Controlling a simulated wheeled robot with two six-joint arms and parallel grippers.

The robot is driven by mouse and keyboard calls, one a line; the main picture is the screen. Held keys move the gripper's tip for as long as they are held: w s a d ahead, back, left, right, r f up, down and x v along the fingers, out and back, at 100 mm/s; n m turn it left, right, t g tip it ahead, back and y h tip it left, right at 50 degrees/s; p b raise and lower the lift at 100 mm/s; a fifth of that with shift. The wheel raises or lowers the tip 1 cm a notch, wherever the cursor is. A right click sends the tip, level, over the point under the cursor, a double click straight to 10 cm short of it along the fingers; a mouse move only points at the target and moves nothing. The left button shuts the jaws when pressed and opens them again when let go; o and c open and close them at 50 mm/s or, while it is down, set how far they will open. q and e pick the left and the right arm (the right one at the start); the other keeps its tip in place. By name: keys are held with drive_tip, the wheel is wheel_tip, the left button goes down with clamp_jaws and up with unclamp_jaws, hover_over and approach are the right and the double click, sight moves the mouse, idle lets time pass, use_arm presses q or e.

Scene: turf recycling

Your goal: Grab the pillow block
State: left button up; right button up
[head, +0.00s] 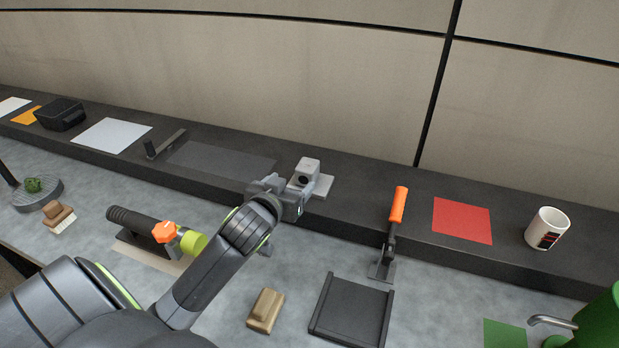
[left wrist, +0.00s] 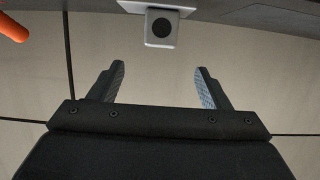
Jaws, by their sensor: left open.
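The pillow block (head: 307,172) is a light grey block with a dark round bore on a flat pale base. It sits on the dark raised ledge at the middle of the head view. In the left wrist view the pillow block (left wrist: 161,28) shows at the top centre, past the fingertips. My left gripper (head: 296,204) is just in front of it and hides part of its base. In the left wrist view the left gripper's two fingers (left wrist: 160,78) are spread with nothing between them. My right gripper is not in view.
An orange-handled toggle clamp (head: 397,205) stands right of the pillow block. A red sheet (head: 462,220) and a white mug (head: 547,228) lie farther right on the ledge. A dark tray (head: 351,310) and a tan brush (head: 265,311) are on the lower bench.

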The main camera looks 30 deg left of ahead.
sight(308, 164)
use_arm(q)
drive_tip(key=p+x, duration=0.1)
drive_tip(key=x, duration=0.7)
drive_tip(key=shift+w+a+f, duration=0.1)
drive_tip(key=shift+w+f, duration=0.05)
drive_tip(key=shift+w, duration=0.2)
drive_tip(key=shift+p+x, duration=0.6)
drive_tip(key=shift+x, duration=2.05)
drive_tip(key=shift+c, duration=0.3)
drive_tip(key=c, duration=1.3)
